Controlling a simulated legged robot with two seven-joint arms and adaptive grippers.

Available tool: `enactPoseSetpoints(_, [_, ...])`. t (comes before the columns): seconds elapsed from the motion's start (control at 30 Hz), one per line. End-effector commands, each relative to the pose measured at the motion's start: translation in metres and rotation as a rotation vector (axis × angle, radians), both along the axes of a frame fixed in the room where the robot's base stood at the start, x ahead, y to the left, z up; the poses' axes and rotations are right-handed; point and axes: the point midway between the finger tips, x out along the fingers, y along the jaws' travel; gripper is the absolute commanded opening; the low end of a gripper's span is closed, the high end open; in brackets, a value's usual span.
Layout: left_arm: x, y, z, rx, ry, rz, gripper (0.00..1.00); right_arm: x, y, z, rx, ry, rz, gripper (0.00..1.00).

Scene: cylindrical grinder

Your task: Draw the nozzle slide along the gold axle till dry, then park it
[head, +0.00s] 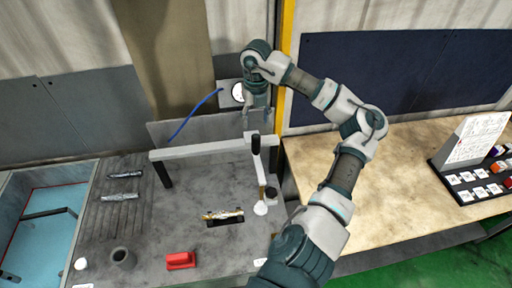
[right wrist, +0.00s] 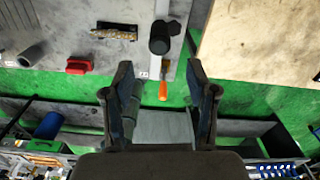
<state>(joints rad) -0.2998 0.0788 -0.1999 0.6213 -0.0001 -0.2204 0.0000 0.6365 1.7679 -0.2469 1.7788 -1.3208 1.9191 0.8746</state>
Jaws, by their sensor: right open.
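The gold axle (head: 222,215) lies across a dark cradle on the grey bench, and it also shows at the top of the right wrist view (right wrist: 115,31). Behind it runs a white rail (head: 200,149) on a dark leg. At its right end hangs what looks like the nozzle slide (head: 255,146), with a black handle and a thin brass-coloured lower part. My right gripper (head: 255,112) is above this end, pointing down. Contact with the slide cannot be told. My left gripper is not in view.
A red block (head: 181,260) and a grey cup (head: 122,258) stand at the bench front. Metal shafts (head: 122,196) lie left, beside a blue basin (head: 45,225). A yellow post (head: 284,70) rises beside my arm. The wooden table (head: 400,180) has clear room.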

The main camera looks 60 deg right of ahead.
Motion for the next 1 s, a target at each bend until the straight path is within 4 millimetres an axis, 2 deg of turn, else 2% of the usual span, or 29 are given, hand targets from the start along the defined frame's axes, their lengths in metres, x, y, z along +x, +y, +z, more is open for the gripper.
enactPoseSetpoints(0.03, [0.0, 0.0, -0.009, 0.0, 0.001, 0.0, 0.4, 0.0, 0.0, -0.016, -0.001, 0.0, 0.0, 0.58])
enactPoseSetpoints(0.2, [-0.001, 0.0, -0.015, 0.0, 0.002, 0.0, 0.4, 0.0, 0.0, -0.054, -0.001, 0.001, 0.0, 0.58])
enactPoseSetpoints(0.4, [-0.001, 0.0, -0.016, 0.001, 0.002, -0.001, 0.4, -0.001, 0.001, -0.092, 0.001, 0.001, 0.001, 0.58])
enactPoseSetpoints(0.5, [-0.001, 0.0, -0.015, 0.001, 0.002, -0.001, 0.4, 0.0, 0.001, -0.105, 0.0, 0.0, 0.001, 0.58])
enactPoseSetpoints(0.7, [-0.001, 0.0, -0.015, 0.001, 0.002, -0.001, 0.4, 0.0, 0.001, -0.117, -0.001, -0.001, 0.002, 0.58])
enactPoseSetpoints(0.93, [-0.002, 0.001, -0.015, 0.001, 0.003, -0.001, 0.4, 0.0, 0.001, -0.117, 0.0, -0.001, 0.002, 0.58])
enactPoseSetpoints(0.97, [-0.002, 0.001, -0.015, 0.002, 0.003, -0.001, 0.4, 0.0, 0.001, -0.117, 0.0, -0.001, 0.002, 0.53])
enactPoseSetpoints(1.0, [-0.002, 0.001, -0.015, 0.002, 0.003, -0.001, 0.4, 0.0, 0.001, -0.117, 0.0, -0.001, 0.002, 0.43])
